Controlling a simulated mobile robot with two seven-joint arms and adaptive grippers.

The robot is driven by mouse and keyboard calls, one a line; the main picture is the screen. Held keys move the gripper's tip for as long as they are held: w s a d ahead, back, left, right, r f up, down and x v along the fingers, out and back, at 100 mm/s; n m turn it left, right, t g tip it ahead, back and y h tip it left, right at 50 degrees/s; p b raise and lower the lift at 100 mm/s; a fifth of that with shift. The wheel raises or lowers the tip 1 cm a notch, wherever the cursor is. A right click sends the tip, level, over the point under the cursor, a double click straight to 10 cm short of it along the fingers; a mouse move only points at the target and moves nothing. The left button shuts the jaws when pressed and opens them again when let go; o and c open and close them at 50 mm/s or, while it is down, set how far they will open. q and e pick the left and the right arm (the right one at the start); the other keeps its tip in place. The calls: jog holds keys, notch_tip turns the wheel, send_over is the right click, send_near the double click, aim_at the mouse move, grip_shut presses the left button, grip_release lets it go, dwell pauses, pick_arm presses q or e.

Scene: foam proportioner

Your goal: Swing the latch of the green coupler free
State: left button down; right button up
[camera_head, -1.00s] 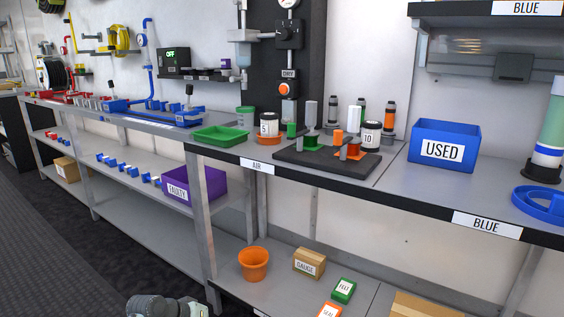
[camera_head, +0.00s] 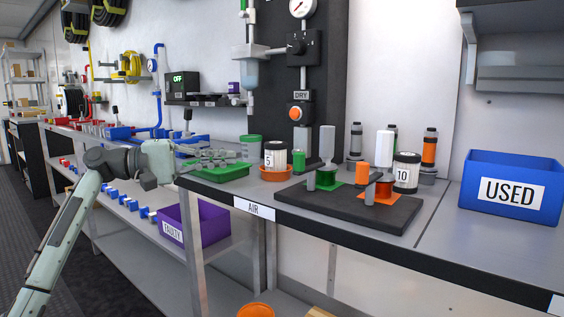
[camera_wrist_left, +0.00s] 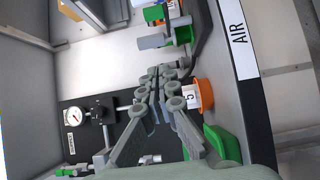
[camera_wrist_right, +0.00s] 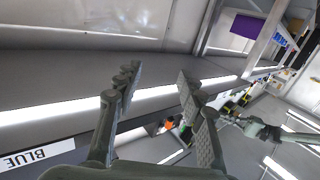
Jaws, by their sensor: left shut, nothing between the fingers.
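An orange coupler (camera_head: 380,188) and a jar marked 10 (camera_head: 406,172) stand right of the green coupler. A blue USED bin (camera_head: 512,187) is farther right.

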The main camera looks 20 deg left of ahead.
pick_arm(q)
jog(key=x, duration=1)
jog(key=shift+s+d, duration=1.1)
jog(key=shift+d, duration=0.15)
jog(key=shift+s+d, duration=0.2)
jog(key=shift+d, duration=0.05)
pick_arm(e)
jog(key=shift+d+f, duration=0.3)
jog(key=shift+f, duration=0.3)
